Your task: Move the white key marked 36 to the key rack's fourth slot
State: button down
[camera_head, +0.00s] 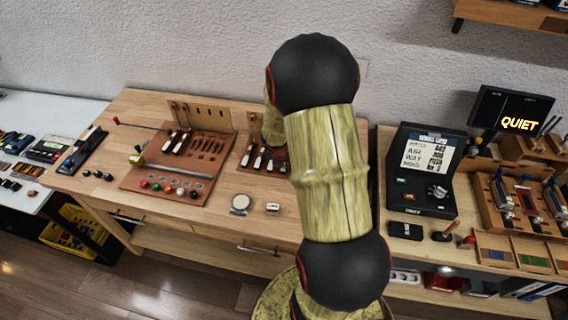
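My arm stands across the middle of the head view, and its end is hidden behind its own links, so my gripper does not show. A brown board (150,180) on the wooden bench holds several white keys (178,141) and dark slots at its back. A second brown rack (245,152) to its right holds more white keys (258,158), and my arm covers its right part. I cannot tell which of the two is the key rack. No number 36 is legible on any key.
A round pale dish (240,204) and a small white block (273,207) lie near the bench's (200,216) front. Right of my arm stand a black device (425,170) with a display, a "QUIET" screen (512,112) and a wooden tray (495,215).

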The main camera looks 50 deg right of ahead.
dwell(0.4)
jog(key=c, duration=1.7)
grip_release()
jog(key=shift+r+p, duration=3.5)
jog(key=shift+p, duration=0.3)
